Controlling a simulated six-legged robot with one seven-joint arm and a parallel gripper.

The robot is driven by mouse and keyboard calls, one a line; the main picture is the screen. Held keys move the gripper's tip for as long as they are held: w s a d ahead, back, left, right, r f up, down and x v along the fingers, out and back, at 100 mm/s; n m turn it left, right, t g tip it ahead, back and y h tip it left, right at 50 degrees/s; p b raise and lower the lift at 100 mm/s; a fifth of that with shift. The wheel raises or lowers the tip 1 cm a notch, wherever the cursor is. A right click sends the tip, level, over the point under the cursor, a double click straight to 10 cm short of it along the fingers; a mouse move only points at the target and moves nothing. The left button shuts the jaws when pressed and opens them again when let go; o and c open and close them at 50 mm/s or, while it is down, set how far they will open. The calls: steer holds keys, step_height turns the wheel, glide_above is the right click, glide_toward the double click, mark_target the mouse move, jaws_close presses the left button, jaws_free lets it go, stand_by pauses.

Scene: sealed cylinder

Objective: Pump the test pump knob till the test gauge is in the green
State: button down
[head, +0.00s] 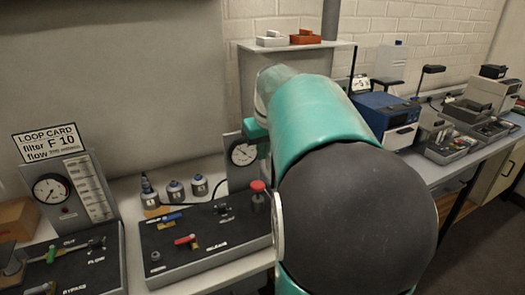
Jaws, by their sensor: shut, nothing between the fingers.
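The red pump knob (258,186) stands upright on a dark post at the right back of the black test panel (215,255). The round white test gauge (242,152) is on an upright grey plate behind the panel. Its needle and any green band are too small to read, and my arm partly covers the plate's right side. My large teal and black arm fills the middle right of the head view, close to the right of the knob. My gripper does not show; the arm hides the area behind it.
A red-handled valve (185,240) and a blue-handled valve (168,217) are on the test panel. Several small bottles (175,192) stand behind it. A second panel with a gauge (51,188) is at left. A blue box (385,115) and other equipment stand at right.

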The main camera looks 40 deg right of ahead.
mark_target(260, 186)
step_height(260, 186, up, 3)
steer(key=shift+d+r, duration=0.1)
steer(key=shift+r, duration=0.05)
stand_by(0.3)
steer(key=shift+s, duration=0.1)
steer(key=x, duration=1.3)
steer(key=shift+s+a, duration=0.2)
steer(key=shift+s, duration=0.25)
steer(key=shift+f, duration=0.6)
steer(key=shift+f, duration=1.9)
